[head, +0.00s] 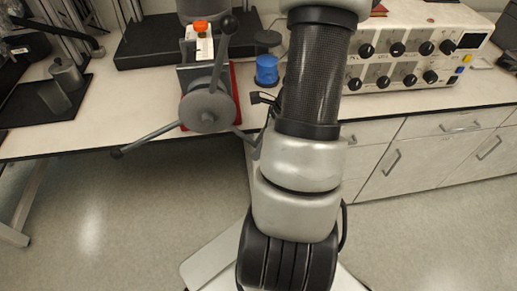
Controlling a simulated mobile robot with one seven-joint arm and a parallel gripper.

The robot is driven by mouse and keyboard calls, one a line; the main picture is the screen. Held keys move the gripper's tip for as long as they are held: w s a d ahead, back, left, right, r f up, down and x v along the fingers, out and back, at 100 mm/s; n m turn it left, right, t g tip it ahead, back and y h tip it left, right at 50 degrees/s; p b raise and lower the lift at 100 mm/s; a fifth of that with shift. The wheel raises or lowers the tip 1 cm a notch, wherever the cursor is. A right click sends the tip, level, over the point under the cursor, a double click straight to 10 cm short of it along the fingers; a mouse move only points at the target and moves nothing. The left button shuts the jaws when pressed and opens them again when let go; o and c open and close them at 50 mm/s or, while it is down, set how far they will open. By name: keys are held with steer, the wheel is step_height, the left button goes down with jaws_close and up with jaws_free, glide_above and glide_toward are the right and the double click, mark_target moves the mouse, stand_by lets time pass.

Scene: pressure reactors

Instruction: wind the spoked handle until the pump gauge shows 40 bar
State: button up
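The spoked handle (207,107) stands at the front edge of the bench, left of my arm. It has a round grey hub and three thin spokes. One spoke points up to a dark knob, one points down left to a dark tip, and one points down right towards my arm. My gripper (264,99) shows only as a few dark parts beside my forearm, close to the right spoke. The rest is hidden behind the arm, so I cannot tell whether it touches the spoke or how its fingers stand. No readable pump gauge face shows.
A grey block with a red edge (238,86) sits behind the handle. A blue container (267,69) stands right of it. A control box with black knobs (397,50) is at the right. A metal vessel (66,75) is at the left. Drawers (432,150) line the bench front.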

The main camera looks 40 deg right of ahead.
steer(key=shift+w+f, duration=0.1)
steer(key=shift+f, duration=0.2)
